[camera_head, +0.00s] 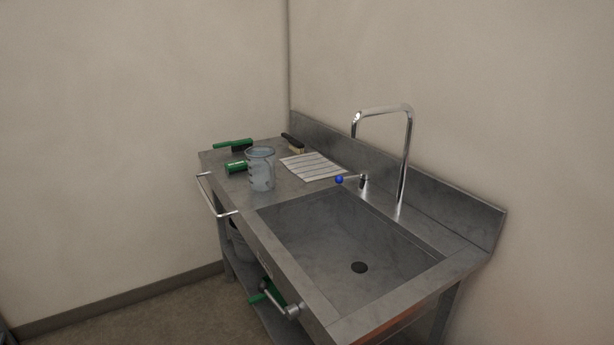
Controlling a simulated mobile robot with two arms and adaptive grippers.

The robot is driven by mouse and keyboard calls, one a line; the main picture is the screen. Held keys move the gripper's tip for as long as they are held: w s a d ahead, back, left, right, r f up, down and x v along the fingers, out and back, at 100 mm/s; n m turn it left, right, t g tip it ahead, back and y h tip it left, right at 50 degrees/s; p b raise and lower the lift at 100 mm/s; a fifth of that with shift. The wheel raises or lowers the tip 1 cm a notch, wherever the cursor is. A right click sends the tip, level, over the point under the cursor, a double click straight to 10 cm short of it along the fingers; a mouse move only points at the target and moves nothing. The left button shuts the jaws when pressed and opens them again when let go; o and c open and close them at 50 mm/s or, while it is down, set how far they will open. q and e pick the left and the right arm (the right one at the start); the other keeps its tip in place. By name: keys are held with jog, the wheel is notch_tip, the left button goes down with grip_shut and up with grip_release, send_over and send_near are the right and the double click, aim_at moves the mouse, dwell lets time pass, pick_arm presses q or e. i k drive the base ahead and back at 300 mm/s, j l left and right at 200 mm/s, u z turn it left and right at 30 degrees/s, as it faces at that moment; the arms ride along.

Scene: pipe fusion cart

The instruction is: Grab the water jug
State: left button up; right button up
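The water jug (261,170) is a clear, bluish, see-through vessel. It stands upright on the left part of the steel sink counter (284,187), just left of the basin. Neither of my grippers shows in the head view.
A sink basin (340,240) with a tall faucet (407,150) and a blue-knobbed lever (340,180) is right of the jug. Green-handled tools (233,144), a dark-handled brush (294,144) and a striped cloth (314,167) lie around it. A rail (209,197) sticks out at the left edge.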

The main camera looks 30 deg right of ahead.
aim_at(260, 159)
jog(key=i+z, duration=0.2)
jog(key=z, duration=0.25)
jog(key=i+j+z, duration=0.15)
jog(key=z, duration=0.3)
jog(key=i+j+z, duration=0.2)
jog(key=z, duration=0.25)
jog(key=i+j+z, duration=0.1)
jog(key=z, duration=0.35)
jog(key=i+j+z, duration=0.2)
jog(key=j, duration=0.6)
jog(key=i+j+z, duration=0.2)
jog(key=j, duration=0.6)
jog(key=i+j+z, duration=0.25)
jog(key=j, duration=0.6)
jog(key=j+z, duration=0.2)
jog(key=j, duration=0.65)
jog(key=k+l, duration=0.05)
